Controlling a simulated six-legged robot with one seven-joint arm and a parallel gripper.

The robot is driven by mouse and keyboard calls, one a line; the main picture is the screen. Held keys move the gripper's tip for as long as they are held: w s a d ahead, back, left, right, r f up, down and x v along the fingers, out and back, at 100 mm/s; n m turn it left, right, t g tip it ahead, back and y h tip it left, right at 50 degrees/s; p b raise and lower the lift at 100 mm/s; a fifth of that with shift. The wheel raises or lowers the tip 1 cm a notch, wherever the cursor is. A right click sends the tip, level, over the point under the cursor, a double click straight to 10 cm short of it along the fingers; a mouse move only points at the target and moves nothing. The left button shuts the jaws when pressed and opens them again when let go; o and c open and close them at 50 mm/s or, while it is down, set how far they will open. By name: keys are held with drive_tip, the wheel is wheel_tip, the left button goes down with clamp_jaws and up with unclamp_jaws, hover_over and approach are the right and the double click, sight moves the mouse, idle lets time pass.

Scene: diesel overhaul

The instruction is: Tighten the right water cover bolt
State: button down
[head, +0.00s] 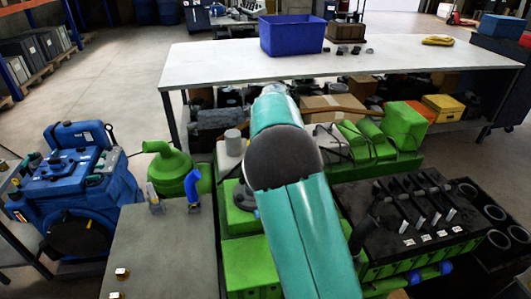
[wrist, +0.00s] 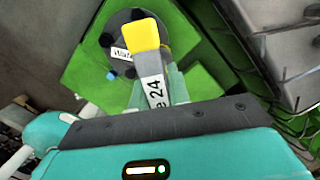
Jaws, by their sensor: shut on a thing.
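In the wrist view my gripper (wrist: 155,88) is shut on a tool with a yellow end (wrist: 147,34) and a white label ending in "e 24" (wrist: 155,92). The tool points away from me over a dark round cover (wrist: 118,38) on a green engine part. The cover's label is partly hidden by the tool; "Wat" can be read. A small blue bolt-like piece (wrist: 111,75) shows at the cover's lower left edge, and a dark one (wrist: 137,14) near its top. I cannot tell whether the tool touches a bolt. In the head view my arm hides the gripper.
A grey bench (head: 160,245) at left front holds a blue-handled tool (head: 193,195) and brass pieces (head: 122,272). A blue engine (head: 75,175) stands at left. A black-topped engine block (head: 410,215) is at right. Behind is a white table (head: 210,65) with a blue bin (head: 292,36).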

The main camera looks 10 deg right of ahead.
drive_tip(key=n, duration=0.5)
drive_tip(key=shift+g, duration=0.3)
drive_tip(key=n, duration=0.4)
drive_tip(key=shift+s+n+g, duration=0.1)
drive_tip(key=shift+n+g, duration=0.2)
drive_tip(key=shift+n, duration=0.1)
drive_tip(key=n, duration=0.5)
drive_tip(key=shift+s+n+g, duration=0.1)
drive_tip(key=shift+n+g, duration=0.2)
drive_tip(key=shift+n, duration=0.1)
drive_tip(key=n, duration=0.3)
drive_tip(key=shift+n+h, duration=0.3)
drive_tip(key=shift+n, duration=0.1)
drive_tip(key=shift+a, duration=0.15)
